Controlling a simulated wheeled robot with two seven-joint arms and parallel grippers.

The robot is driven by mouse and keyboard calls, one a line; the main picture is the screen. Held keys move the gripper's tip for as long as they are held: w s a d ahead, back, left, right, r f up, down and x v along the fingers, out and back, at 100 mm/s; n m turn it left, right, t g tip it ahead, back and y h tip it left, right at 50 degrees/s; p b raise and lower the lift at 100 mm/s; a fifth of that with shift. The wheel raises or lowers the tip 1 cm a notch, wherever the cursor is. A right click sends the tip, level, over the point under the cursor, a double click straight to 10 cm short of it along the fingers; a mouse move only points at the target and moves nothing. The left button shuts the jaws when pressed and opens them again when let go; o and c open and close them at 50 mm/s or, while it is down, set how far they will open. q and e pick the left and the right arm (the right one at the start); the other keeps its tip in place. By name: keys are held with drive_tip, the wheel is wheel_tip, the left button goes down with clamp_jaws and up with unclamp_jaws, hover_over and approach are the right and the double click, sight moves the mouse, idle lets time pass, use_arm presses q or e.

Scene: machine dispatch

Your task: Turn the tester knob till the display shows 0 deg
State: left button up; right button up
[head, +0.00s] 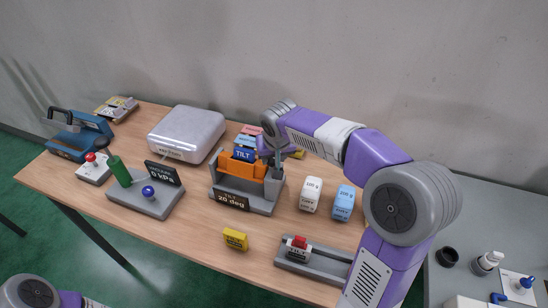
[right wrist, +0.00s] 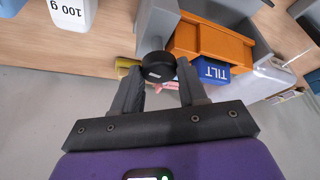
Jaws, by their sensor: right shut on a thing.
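The tilt tester (head: 262,205) is a grey stand with an orange cradle (head: 240,168) that sits tilted; a blue block marked TILT (head: 244,154) is at the cradle. Its dark display (head: 231,200) reads "TILT 20 deg". The black round knob (right wrist: 158,66) on the tester's side shows in the right wrist view, between the fingertips of my right gripper (right wrist: 160,75). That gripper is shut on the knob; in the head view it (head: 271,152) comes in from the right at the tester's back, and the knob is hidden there. My left gripper is not in view.
White (head: 311,194) and blue (head: 344,203) weights stand right. A yellow block (head: 235,239) and a grey rail device (head: 312,263) lie in front.

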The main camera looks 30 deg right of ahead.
drive_tip(key=m+h+b, duration=0.1)
drive_tip(key=m, duration=0.2)
drive_tip(key=shift+a+m+g, duration=0.15)
drive_tip(key=shift+m+g, duration=0.25)
drive_tip(key=m+g+h, duration=0.1)
drive_tip(key=m, duration=0.2)
drive_tip(key=shift+w+m, duration=0.1)
drive_tip(key=shift+m, duration=0.2)
drive_tip(key=m+g+h, duration=0.1)
drive_tip(key=m, duration=0.2)
drive_tip(key=shift+w+a+m, duration=0.1)
drive_tip(key=shift+m, duration=0.2)
drive_tip(key=shift+w+m+g+p, duration=0.1)
drive_tip(key=shift+m+g+p, duration=0.85)
drive_tip(key=shift+m, duration=1.15)
drive_tip(key=o, duration=1)
drive_tip(key=shift+o, duration=0.2)
drive_tip(key=p+v, duration=0.1)
drive_tip(key=v, duration=0.6)
drive_tip(key=shift+r+p, duration=0.25)
drive_tip(key=shift+p, duration=0.1)
